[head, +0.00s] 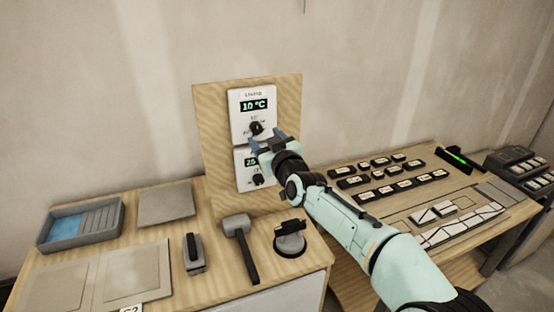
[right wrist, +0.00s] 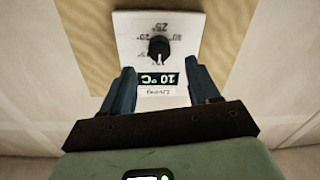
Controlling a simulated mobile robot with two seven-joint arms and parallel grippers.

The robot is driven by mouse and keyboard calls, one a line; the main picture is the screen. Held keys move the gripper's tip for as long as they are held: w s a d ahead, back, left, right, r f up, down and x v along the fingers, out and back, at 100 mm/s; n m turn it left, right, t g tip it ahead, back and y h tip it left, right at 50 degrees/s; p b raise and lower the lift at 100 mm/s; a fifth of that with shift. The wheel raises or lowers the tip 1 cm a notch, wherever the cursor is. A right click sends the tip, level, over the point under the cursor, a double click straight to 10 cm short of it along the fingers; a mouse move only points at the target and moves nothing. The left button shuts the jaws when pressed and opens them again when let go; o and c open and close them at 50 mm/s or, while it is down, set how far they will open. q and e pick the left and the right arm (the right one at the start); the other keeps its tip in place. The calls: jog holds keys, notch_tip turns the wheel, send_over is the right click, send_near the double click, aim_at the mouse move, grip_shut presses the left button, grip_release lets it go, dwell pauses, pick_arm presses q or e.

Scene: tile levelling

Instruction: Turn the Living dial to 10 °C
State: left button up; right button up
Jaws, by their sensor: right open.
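The Living dial (head: 256,128) is a black knob on a white thermostat plate fixed to an upright wooden board. Its green display (head: 254,105) reads 10 °C. In the right wrist view the plate is upside down, with the knob (right wrist: 158,48) and the display (right wrist: 158,79) both visible. My right gripper (head: 265,138) is open and empty, just below the knob in the head view. In the right wrist view its two dark fingers (right wrist: 160,72) frame the display, and the knob lies beyond the fingertips, apart from them. My left gripper is out of view.
A second thermostat (head: 243,184) sits below, partly hidden by my gripper. On the bench are a mallet (head: 240,245), a grey float (head: 193,253), a suction cup tool (head: 290,240), a blue-grey tray (head: 80,222) and tiles. Several dark labelled blocks (head: 378,192) lie on the right table.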

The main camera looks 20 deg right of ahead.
pick_arm(q)
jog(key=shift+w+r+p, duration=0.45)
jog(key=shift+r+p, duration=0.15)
jog(key=shift+p, duration=0.1)
pick_arm(e)
jog(key=s, duration=0.7)
jog(key=shift+s+d, duration=0.35)
jog(key=shift+s, duration=0.05)
